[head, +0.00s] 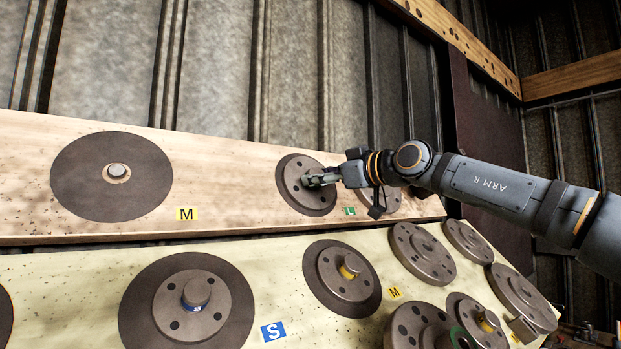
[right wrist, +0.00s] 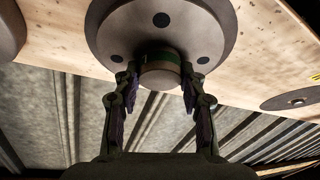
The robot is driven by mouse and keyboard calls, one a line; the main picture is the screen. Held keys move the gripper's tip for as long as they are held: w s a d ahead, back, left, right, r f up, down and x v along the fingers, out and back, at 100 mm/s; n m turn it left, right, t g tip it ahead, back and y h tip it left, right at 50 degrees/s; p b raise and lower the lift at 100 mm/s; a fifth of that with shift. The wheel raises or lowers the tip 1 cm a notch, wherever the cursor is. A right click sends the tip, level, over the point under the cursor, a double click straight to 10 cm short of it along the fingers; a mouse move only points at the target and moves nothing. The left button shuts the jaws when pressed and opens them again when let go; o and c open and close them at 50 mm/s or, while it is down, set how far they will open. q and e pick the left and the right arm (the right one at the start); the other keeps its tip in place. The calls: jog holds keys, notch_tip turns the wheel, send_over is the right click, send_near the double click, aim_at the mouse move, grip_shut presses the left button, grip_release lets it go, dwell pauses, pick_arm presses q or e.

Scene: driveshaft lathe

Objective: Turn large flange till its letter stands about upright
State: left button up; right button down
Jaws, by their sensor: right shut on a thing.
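The large flange (head: 296,193) is a round grey-brown plate with several dark holes, on the upper wooden board beside a green L label (head: 349,211). It fills the top of the right wrist view (right wrist: 113,30). Its central hub (right wrist: 161,73) has a green band. My right gripper (head: 314,180) is shut on this hub, with one finger on each side in the right wrist view (right wrist: 160,82). My left gripper is not in view.
The upper board (head: 235,168) also has a dark disc with a bare peg (head: 117,171) by a yellow M label (head: 187,214). Another round plate (head: 392,203) lies partly behind my right gripper. The lower board carries a blue-banded flange (head: 176,301), a yellow-banded flange (head: 335,276) and several other flanges.

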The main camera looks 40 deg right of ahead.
jog(key=shift+r+n+g+y+p, duration=0.1)
jog(key=shift+n+g+y+p, duration=0.25)
jog(key=shift+n+p, duration=0.75)
jog(key=shift+r+n+g+y+p, duration=0.15)
jog(key=shift+n+y+p, duration=0.4)
jog(key=shift+n+p, duration=0.55)
jog(key=shift+f+n, duration=0.15)
jog(key=shift+n, duration=0.25)
jog(key=shift+p, duration=0.3)
jog(key=shift+f, duration=0.15)
